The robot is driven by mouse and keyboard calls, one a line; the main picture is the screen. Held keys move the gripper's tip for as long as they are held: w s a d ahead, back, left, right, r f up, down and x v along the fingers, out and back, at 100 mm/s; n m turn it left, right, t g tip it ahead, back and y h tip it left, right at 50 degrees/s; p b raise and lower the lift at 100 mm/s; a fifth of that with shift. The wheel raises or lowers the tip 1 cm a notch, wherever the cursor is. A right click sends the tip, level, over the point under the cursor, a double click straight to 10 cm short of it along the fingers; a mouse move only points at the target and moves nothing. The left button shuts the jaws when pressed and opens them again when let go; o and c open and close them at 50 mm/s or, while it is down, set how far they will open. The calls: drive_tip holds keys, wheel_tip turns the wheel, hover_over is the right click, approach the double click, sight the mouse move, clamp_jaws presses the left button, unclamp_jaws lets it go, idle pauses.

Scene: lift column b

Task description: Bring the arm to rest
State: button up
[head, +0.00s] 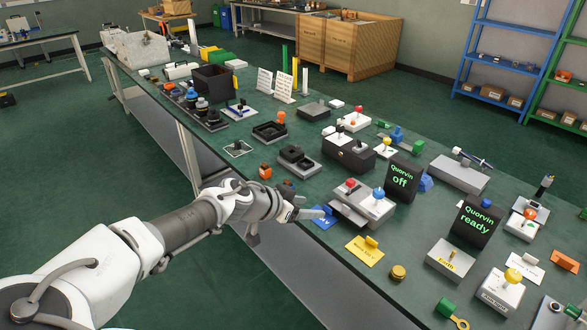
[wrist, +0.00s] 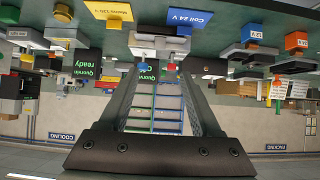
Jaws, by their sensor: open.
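My arm (head: 190,225) reaches in from the lower left of the head view, over the near edge of the long green bench. My gripper (head: 302,203) is at that edge, beside a blue card (head: 322,218). In the wrist view, which looks upside down, the two dark fingers of my gripper (wrist: 160,70) stand apart with nothing held between them. The blue card marked Coil 24 V (wrist: 188,20) shows above the fingers there. Whether the gripper touches the bench cannot be told.
A grey box with red and blue knobs (head: 364,203) stands just right of the gripper. A yellow card (head: 365,250) and two dark screens reading off (head: 403,178) and ready (head: 476,221) are further right. Floor left of the bench (head: 70,150) is clear.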

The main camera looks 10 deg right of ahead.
drive_tip(key=s+d+f+n+g+y+p, duration=0.25)
drive_tip(key=s+g+y, duration=0.35)
drive_tip(key=s, duration=0.3)
drive_tip(key=s+r+n+t+y+p, duration=0.1)
drive_tip(key=s+r+n+p, duration=0.1)
drive_tip(key=s+r, duration=0.3)
drive_tip(key=s+r+n+t+y+p, duration=0.1)
drive_tip(key=s+r, duration=0.4)
drive_tip(key=r, duration=0.8)
drive_tip(key=s+d+r+n+t+y+p, duration=0.1)
drive_tip(key=s+r+n+t+p, duration=0.2)
drive_tip(key=r, duration=0.6)
drive_tip(key=s+n, duration=0.2)
drive_tip(key=shift+n, duration=0.35)
drive_tip(key=shift+d+r, duration=0.1)
